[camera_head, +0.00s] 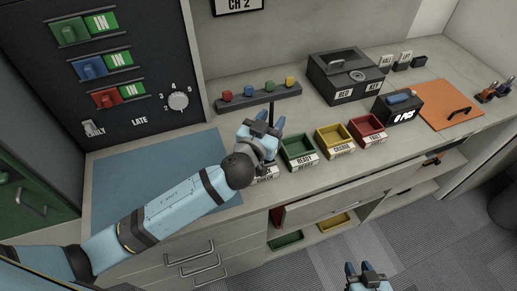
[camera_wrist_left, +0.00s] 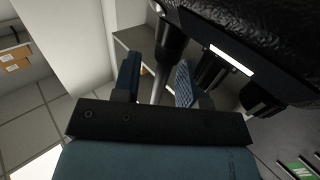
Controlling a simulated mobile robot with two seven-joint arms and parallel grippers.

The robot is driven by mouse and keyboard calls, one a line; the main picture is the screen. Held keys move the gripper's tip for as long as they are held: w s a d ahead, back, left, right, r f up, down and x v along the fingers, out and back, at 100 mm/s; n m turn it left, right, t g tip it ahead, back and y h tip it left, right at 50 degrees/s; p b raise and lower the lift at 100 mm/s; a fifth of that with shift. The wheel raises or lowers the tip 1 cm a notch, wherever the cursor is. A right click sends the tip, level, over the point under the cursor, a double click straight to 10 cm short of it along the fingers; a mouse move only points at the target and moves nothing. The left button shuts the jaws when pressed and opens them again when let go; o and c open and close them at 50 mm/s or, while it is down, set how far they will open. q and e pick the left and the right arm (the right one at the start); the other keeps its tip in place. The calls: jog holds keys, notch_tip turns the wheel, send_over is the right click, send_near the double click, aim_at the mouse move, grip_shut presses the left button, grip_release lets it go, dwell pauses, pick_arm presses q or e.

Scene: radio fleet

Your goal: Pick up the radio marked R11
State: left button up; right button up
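A black radio with a thick antenna and knobs fills the upper right of the left wrist view (camera_wrist_left: 260,35). It carries a white strip, and no R11 marking can be read. In the head view a dark upright antenna (camera_head: 271,108) shows by my left gripper, and the arm hides the rest. My right gripper (camera_head: 359,267) is open and empty, low over the floor.
Green (camera_head: 300,152), yellow (camera_head: 335,138) and red (camera_head: 367,130) bins stand right of my left gripper. A rack with coloured knobs (camera_head: 258,96) is behind it. A black box (camera_head: 345,76) and orange board (camera_head: 452,104) are farther right. A blue mat (camera_head: 125,180) lies left.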

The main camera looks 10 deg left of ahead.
pick_arm(q)
grip_shut()
dwell(1.2)
